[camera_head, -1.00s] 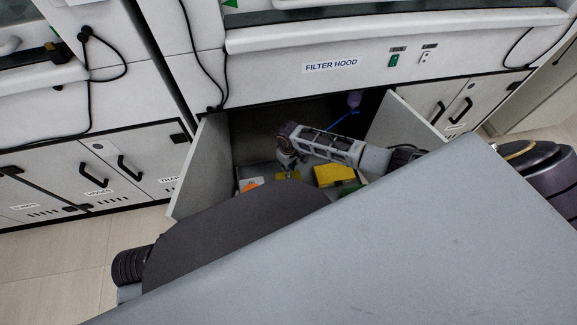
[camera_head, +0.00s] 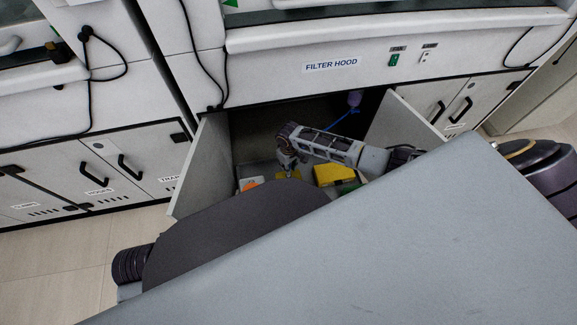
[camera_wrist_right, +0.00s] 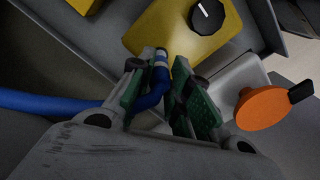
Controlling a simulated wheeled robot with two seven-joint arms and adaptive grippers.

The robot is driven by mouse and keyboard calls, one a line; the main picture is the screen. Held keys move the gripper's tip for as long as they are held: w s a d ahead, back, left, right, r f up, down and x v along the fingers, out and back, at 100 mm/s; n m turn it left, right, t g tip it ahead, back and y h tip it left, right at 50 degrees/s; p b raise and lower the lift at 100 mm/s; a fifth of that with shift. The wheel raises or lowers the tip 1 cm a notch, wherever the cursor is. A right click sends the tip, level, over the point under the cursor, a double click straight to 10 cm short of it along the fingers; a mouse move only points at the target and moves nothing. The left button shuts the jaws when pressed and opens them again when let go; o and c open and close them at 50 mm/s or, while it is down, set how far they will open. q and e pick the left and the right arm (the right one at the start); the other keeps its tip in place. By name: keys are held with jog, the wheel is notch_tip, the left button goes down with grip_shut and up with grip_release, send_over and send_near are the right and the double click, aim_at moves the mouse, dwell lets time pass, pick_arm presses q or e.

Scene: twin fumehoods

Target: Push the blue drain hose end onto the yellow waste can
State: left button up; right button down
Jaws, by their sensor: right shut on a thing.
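My right gripper (camera_wrist_right: 163,88), with green finger pads, is shut on the blue drain hose (camera_wrist_right: 50,102) just behind its end. The hose end (camera_wrist_right: 161,58), with a pale ring, points at the edge of the yellow waste can (camera_wrist_right: 150,30) and meets it in the picture. I cannot tell whether it is seated. The can has a black knob with a white mark. In the head view the right gripper (camera_head: 288,163) is low inside the open cabinet, above the yellow can (camera_head: 289,175). The blue hose (camera_head: 342,122) hangs behind the arm. My left gripper is not in view.
An orange round part (camera_wrist_right: 262,108) on a white container (camera_wrist_right: 235,78) is beside the gripper. Another yellow object (camera_head: 334,174) stands right of the can. Open cabinet doors (camera_head: 200,165) (camera_head: 405,122) flank the arm. A grey tray wall (camera_wrist_right: 45,35) runs alongside.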

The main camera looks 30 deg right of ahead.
jog(key=shift+f+b, duration=0.5)
jog(key=shift+f, duration=0.85)
dwell(0.4)
jog(key=c, duration=1.3)
grip_release()
jog(key=shift+o, duration=0.2)
jog(key=shift+r, duration=0.2)
jog(key=shift+r, duration=5.8)
jog(key=shift+a, duration=0.1)
